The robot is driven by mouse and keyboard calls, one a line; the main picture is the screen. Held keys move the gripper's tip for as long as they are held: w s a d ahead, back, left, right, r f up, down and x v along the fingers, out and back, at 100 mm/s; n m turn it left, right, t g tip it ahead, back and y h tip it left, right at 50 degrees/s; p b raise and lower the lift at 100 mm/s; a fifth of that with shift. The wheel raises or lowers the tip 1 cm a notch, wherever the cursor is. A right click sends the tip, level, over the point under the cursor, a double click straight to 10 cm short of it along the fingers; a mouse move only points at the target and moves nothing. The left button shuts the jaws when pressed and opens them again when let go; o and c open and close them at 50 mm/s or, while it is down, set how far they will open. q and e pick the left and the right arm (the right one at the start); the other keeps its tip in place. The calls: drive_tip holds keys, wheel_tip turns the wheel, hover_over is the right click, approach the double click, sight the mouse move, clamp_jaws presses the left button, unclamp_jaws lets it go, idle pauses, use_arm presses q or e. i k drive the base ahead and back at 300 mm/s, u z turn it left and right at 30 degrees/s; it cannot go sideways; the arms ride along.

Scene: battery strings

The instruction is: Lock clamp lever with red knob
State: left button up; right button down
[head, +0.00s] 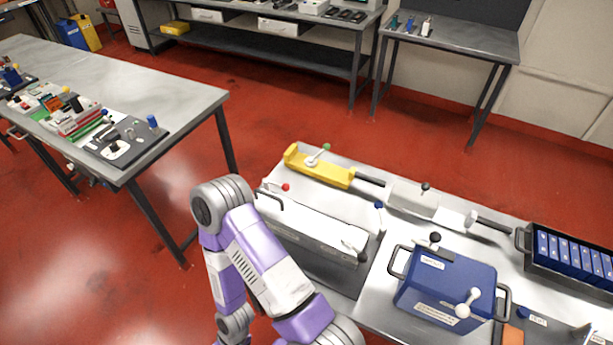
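A small red knob (286,187) tops a clamp lever at the left end of a long white fixture (310,225) on the workbench. I cannot tell the lever's exact angle at this size. A black handle stands beside it at the fixture's left edge. A dark blue knob (379,206) rises at the fixture's right end, with a dark knob lower down near the front. A purple and grey arm of mine is bent in front of the fixture's left side and hides part of its front. Neither gripper is in view.
A yellow fixture with a green knob (326,147) lies behind. A blue box (445,287) with handles and a tray of blue cells (570,255) stand to the right. A grey side table (180,95) holds parts at left. Red floor between the tables is open.

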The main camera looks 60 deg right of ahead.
sight(285, 186)
drive_tip(key=z, duration=1.3)
